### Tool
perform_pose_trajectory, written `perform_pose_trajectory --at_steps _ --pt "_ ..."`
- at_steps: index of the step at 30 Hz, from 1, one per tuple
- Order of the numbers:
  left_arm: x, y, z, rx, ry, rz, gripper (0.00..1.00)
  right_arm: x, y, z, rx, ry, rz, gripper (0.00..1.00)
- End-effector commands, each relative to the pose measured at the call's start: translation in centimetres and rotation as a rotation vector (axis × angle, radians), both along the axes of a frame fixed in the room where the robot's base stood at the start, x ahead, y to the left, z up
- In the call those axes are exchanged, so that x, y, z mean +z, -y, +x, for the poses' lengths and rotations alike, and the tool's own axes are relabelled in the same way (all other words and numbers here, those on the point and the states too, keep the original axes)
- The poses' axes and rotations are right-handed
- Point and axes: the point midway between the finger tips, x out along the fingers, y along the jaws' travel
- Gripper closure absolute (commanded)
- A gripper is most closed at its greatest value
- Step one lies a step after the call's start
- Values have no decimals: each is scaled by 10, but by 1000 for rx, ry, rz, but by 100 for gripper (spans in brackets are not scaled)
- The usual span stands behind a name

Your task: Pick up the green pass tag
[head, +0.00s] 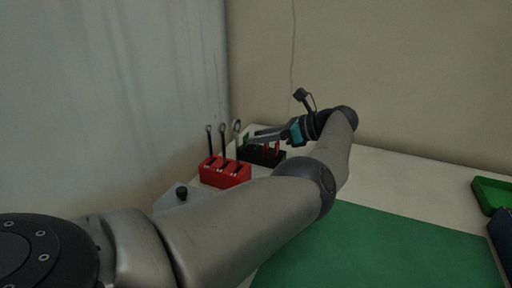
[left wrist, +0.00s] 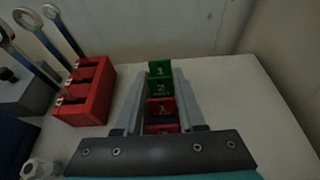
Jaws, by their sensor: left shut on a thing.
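Two green tags stand in line in the left wrist view, a far one marked 1 (left wrist: 159,68) and a nearer one marked 2 (left wrist: 161,89). Two red tags (left wrist: 163,107) stand in the same row, closer to my wrist. In the head view a green tag (head: 246,139) shows at the left end of a black rack (head: 268,159). My left gripper (left wrist: 161,73) reaches over the row, its fingers on both sides, and is shut on a green tag near its tips. I cannot tell for certain which green tag is gripped, or whether it is lifted. My right gripper is out of view.
A red block (head: 224,172) holding several upright ring-ended tools stands left of the rack, close to my gripper. A green mat (head: 390,248) covers the table's front. A green tray (head: 492,195) sits at the right edge. Walls stand behind and left.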

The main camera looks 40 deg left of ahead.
Motion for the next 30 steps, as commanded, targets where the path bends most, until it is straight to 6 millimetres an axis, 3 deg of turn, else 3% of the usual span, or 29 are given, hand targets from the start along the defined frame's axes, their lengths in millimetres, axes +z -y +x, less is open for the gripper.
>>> perform_pose_trajectory --at_steps 6,20,26,30 --pt "0 0 0 0 0 0 100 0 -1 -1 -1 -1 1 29" --pt "4 0 0 0 0 0 100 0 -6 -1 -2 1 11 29" --pt "20 0 0 -1 2 -1 100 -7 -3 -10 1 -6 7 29" --pt "41 0 0 1 4 0 100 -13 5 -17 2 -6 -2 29"
